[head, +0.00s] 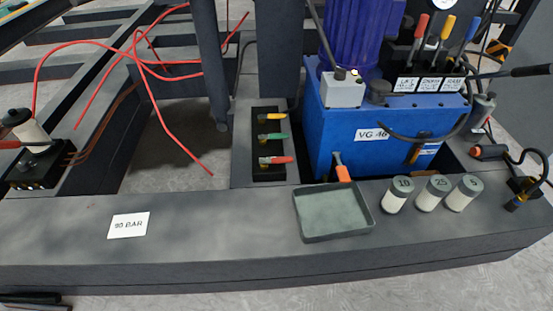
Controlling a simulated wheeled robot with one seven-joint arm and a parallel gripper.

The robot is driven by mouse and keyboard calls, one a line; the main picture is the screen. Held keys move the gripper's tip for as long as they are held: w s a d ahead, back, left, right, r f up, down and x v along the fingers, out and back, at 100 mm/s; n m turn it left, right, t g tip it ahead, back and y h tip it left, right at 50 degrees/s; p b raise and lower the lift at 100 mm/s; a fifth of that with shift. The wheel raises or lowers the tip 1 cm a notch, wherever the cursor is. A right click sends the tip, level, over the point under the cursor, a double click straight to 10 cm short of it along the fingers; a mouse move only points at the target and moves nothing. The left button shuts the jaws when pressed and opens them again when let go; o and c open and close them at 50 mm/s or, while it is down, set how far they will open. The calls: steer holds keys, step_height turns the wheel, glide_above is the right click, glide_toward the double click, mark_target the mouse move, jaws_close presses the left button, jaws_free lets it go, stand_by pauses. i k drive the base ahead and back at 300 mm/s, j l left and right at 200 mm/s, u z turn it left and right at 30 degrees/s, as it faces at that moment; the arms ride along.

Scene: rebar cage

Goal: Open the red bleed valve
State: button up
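The red bleed valve (276,160) is the nearest of three small lever valves on a black block (268,174), left of the blue tank. Its red lever points to the right, on a brass-coloured body. A green-handled valve (273,137) and a yellow-handled valve (270,119) sit behind it, with their levers also pointing right. I cannot tell from this view whether the red valve is open or shut inside. My gripper is not in view.
The blue tank (330,133) stands close right of the valves. In front are an orange-handled tap (342,173), a grey tray (335,231) and three numbered cylinders (433,193). Red hoses (185,145) hang at left. The grey ledge around the "90 BAR" label (128,226) is clear.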

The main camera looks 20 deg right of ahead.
mark_target(289, 159)
steer(key=i+j, duration=0.35)
steer(key=j, duration=0.15)
steer(key=i+j, duration=0.35)
steer(key=j, duration=0.15)
